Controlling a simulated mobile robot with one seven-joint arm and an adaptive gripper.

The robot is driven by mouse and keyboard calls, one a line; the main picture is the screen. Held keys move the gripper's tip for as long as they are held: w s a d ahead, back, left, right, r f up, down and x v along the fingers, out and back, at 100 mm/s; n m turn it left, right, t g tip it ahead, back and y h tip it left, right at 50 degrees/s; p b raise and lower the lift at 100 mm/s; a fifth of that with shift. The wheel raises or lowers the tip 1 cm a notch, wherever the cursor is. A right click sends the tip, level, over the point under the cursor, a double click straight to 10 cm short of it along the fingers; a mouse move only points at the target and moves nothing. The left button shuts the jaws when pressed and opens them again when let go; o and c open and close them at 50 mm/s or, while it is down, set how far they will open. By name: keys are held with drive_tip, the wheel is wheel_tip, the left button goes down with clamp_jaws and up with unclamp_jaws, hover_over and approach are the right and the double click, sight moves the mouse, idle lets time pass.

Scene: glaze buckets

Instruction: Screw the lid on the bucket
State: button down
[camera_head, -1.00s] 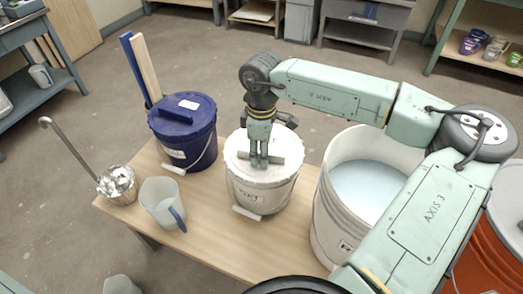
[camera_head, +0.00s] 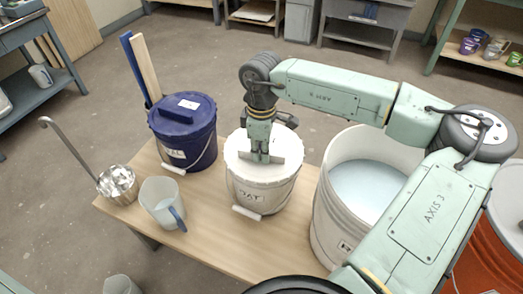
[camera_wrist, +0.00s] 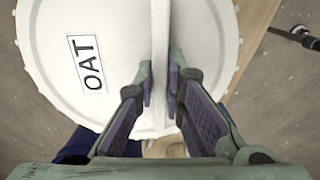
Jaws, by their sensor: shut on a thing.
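The white bucket (camera_head: 270,200) stands upright on the wooden table, with an OAT label on its side and its bail handle hanging at the front. The white lid (camera_head: 236,150) sits on the bucket's top, roughly level; I cannot tell how far its thread is engaged. My gripper (camera_head: 262,156) points down over the lid and is shut on the lid's raised bar handle (camera_head: 279,157). In the wrist view, the lid (camera_wrist: 55,40) carries an OAT label, and the two fingers (camera_wrist: 160,95) press on both sides of the bar (camera_wrist: 160,35).
A blue lidded bucket (camera_head: 200,150) stands close on the left. A large open white tub (camera_head: 325,215) holding pale liquid stands close on the right. A translucent jug (camera_head: 160,200) and a metal ladle (camera_head: 118,185) are at the table's left. An orange container (camera_head: 490,255) is far right.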

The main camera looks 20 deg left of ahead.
drive_tip(key=c, duration=1.6)
unclamp_jaws()
drive_tip(key=shift+o, duration=0.6)
drive_tip(key=o, duration=0.7)
drive_tip(key=shift+r, duration=0.1)
drive_tip(key=shift+r+p, duration=1.2)
drive_tip(key=shift+r, duration=2.25)
